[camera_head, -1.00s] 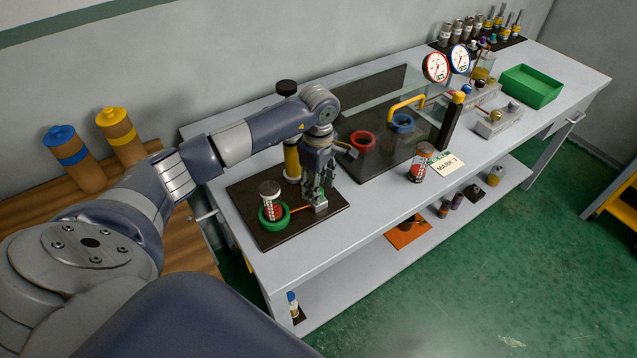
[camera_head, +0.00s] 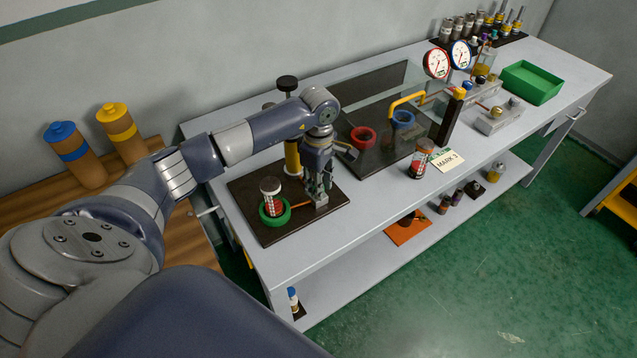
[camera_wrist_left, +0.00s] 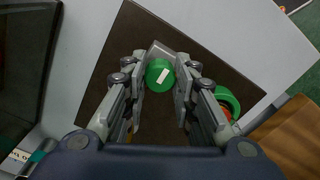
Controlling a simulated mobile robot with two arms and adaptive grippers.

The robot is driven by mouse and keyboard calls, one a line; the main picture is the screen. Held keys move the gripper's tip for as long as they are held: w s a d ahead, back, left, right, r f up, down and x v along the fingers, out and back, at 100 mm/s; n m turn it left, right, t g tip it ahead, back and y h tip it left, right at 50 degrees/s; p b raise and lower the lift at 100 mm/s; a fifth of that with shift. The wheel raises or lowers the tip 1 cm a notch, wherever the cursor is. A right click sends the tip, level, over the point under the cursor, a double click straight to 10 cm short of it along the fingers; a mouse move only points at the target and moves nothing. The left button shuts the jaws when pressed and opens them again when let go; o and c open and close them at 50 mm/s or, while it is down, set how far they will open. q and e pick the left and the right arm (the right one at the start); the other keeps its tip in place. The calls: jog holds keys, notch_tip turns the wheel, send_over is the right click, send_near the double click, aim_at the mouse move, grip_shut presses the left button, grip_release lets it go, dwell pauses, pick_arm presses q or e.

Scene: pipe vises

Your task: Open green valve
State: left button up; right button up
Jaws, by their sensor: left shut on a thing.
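The green valve (camera_wrist_left: 153,82) is a round green knob with a white mark, seen between my fingers in the left wrist view. My left gripper (camera_wrist_left: 160,80) is shut on it, with one finger on each side. In the head view my left gripper (camera_head: 321,196) is low over the dark board (camera_head: 255,228), and its fingers hide the green knob there. A metal valve body shows under the fingers, with a copper pipe towards a green ring (camera_head: 286,216). My right gripper is not in view.
A red and white canister (camera_head: 270,190) stands in the green ring. A yellow cylinder (camera_head: 293,157) with a black-topped rod (camera_head: 287,82) stands behind the gripper. Another canister (camera_head: 421,160) stands near the table's front edge.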

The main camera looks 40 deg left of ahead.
pick_arm(q)
jog(key=shift+n+b, duration=0.3)
jog(key=shift+n, duration=0.2)
jog(key=shift+n+b, duration=0.5)
jog(key=shift+n, duration=0.2)
jog(key=n+b, duration=0.2)
jog(key=n, duration=0.3)
jog(key=n+b, duration=0.1)
jog(key=n, duration=0.4)
jog(key=shift+w+b, duration=0.1)
jog(key=shift+b, duration=0.3)
jog(key=shift+a+r+n+b, duration=0.1)
jog(key=shift+n+b, duration=0.3)
jog(key=shift+n, duration=1.5)
jog(key=o, duration=1.1)
jog(key=shift+c, duration=0.2)
